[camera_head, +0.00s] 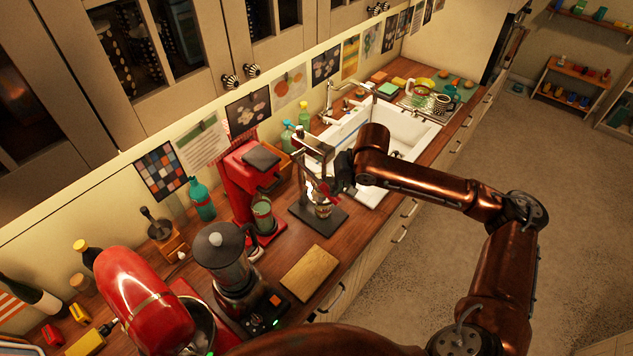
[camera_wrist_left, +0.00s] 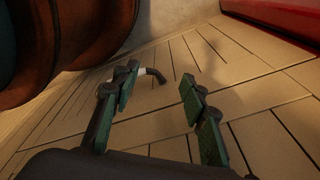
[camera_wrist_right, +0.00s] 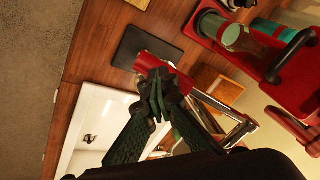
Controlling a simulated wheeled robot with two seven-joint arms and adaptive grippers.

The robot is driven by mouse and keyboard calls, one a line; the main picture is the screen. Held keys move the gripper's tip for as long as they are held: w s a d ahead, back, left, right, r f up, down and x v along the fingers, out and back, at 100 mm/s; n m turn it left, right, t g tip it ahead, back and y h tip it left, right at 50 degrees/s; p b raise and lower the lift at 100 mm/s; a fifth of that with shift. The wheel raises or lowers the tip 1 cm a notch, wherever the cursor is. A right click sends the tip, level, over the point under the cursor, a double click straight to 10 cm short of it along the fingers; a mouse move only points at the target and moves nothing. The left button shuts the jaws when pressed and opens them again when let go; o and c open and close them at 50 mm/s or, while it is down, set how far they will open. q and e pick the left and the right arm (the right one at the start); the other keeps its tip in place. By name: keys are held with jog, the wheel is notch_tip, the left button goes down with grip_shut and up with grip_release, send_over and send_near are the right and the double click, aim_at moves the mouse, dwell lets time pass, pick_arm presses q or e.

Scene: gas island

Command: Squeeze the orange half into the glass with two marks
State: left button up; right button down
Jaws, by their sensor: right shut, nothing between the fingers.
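A juice press with a grey metal frame (camera_head: 314,160), a red part (camera_head: 328,193) and a black base (camera_head: 330,222) stands on the wooden counter. A small glass (camera_head: 323,210) appears to stand under the red part; its marks are too small to see. I cannot make out the orange half. My right gripper (camera_head: 345,165) is shut and empty, right beside the press. In the right wrist view its fingertips (camera_wrist_right: 157,82) overlap the red part (camera_wrist_right: 153,64); I cannot tell whether they touch. My left gripper (camera_wrist_left: 159,75) is open and empty above a planked surface.
A red coffee machine (camera_head: 247,175), a blender (camera_head: 225,255) and a red mixer (camera_head: 142,303) stand left of the press. A wooden board (camera_head: 310,272) lies in front. A white sink (camera_head: 413,128) is beyond the press. The floor at the right (camera_head: 570,220) is open.

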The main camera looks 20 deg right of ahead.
jog(key=shift+p+v, duration=0.75)
jog(key=shift+p, duration=0.4)
jog(key=p+v, duration=0.4)
jog(key=shift+d+r, duration=0.1)
jog(key=shift+r, duration=0.15)
jog(key=shift+f, duration=0.1)
jog(key=v, duration=1.2)
